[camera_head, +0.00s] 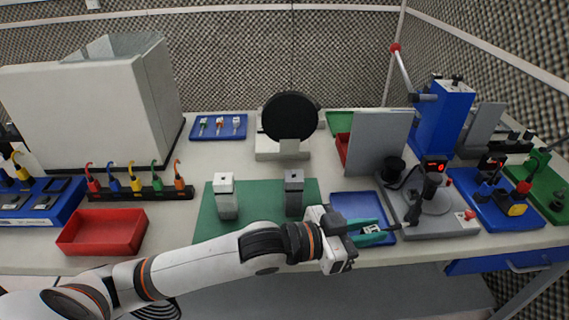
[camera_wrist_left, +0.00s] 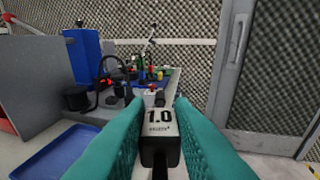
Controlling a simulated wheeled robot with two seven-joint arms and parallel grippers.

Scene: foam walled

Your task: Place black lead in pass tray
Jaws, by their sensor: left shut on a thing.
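My left gripper (camera_head: 385,232) has teal fingers and is shut on a black block with a white label reading 1.0, which I take to be the black lead (camera_wrist_left: 160,150). The fingers cover its sides, and it shows only in part in the head view. The gripper is over the front edge of a shallow blue tray (camera_head: 350,203); this tray also shows at lower left in the wrist view (camera_wrist_left: 45,160). A green tray (camera_head: 338,120) lies at the back, partly hidden by a grey panel. I cannot tell which is the pass tray. My right gripper is not in view.
A grey fixture (camera_head: 455,222) with a black cable stands right of the gripper. A grey upright panel (camera_head: 378,140) rises behind the blue tray. Two grey posts stand on a green mat (camera_head: 262,215). A red bin (camera_head: 100,232) and a rack of coloured leads (camera_head: 140,192) are left.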

